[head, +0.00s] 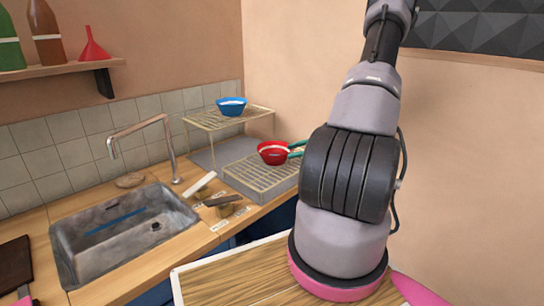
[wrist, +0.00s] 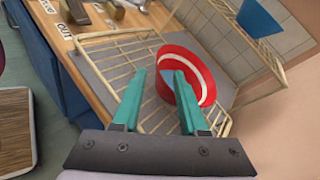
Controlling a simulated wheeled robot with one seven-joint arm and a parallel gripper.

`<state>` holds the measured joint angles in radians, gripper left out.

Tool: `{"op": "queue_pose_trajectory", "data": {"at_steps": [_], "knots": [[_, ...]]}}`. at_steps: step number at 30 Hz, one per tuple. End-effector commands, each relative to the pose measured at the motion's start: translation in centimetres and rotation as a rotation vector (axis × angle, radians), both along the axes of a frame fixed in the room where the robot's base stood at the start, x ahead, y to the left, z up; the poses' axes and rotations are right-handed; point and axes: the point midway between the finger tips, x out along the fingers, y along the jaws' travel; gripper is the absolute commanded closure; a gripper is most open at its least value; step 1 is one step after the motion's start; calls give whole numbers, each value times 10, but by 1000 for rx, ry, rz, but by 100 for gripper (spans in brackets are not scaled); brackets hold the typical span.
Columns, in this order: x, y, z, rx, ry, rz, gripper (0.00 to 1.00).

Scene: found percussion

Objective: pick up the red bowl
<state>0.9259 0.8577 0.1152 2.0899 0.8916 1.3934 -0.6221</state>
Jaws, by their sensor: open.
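My gripper (wrist: 160,74) has two teal fingers spread apart, with nothing held. The left finger is by the bowl's outer side and the right finger overlaps the bowl in the picture. In the head view my gripper (head: 294,149) is at the bowl's right side. I cannot tell whether a finger touches it.
A raised wire rack (head: 208,121) behind holds a blue bowl (head: 231,106). A sink (head: 107,247) with a tall faucet (head: 141,128) lies left. Small labelled items (head: 218,200) lie between sink and rack.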

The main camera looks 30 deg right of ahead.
Motion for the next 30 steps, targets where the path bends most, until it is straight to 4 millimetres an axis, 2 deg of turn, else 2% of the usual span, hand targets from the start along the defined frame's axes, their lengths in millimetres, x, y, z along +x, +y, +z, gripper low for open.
{"op": "queue_pose_trajectory", "data": {"at_steps": [3, 10, 18, 28, 30], "knots": [[11, 15, -7, 0, 1, 3, 58], [21, 28, -15, -1, 1, 4, 58], [43, 54, -32, -1, 1, 3, 58], [47, 59, -35, -2, 1, 1, 58], [47, 59, -34, -2, 1, 2, 84]]}}
